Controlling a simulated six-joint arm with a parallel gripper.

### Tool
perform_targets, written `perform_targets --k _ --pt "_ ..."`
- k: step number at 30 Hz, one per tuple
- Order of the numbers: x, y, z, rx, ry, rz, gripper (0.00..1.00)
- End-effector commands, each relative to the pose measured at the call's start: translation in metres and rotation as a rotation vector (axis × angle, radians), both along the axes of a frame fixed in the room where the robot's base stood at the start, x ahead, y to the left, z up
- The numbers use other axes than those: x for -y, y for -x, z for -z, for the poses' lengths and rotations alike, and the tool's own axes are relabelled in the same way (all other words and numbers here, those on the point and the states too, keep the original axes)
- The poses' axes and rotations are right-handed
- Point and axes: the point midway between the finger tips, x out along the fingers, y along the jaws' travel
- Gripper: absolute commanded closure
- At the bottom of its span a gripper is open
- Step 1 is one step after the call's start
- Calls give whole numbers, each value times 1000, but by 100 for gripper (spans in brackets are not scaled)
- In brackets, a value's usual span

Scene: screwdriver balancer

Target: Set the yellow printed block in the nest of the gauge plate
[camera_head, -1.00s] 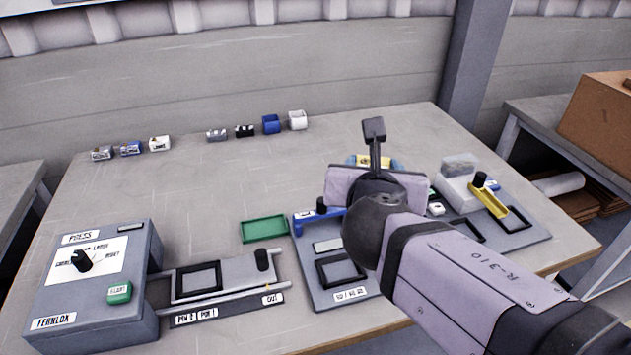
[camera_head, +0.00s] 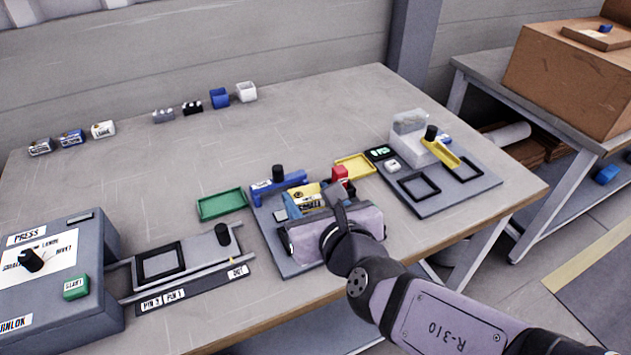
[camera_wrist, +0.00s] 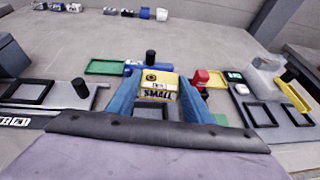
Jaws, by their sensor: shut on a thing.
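The yellow printed block (camera_head: 307,197) is between the fingers of my gripper (camera_head: 311,206), over the middle grey plate with the blue bar, which looks like the gauge plate (camera_head: 267,228). In the wrist view my gripper (camera_wrist: 158,88) has its two blue fingers shut on the sides of the block (camera_wrist: 158,92), whose label reads SMALL. A dark square frame (camera_wrist: 152,111), probably the nest, shows just below the block. I cannot tell whether the block touches it. My gripper hides much of the plate in the head view.
A blue bar (camera_head: 281,182) with a black knob stands along the plate's back, and a red block (camera_head: 340,174) at its back right. A green tray (camera_head: 221,205) and yellow tray (camera_head: 355,166) lie behind. The press (camera_head: 62,265) is left; another fixture plate (camera_head: 440,200) is right.

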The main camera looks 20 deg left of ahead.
Motion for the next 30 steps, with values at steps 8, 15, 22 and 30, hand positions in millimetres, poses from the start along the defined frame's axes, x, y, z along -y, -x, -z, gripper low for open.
perform_targets --k 8,15,22,30 --pt "-5 14 12 -1 -1 -36 81" --pt "-4 13 12 0 -1 -31 81" --pt "-4 12 19 0 -1 -31 81" --pt "-4 12 38 0 -1 -30 81"
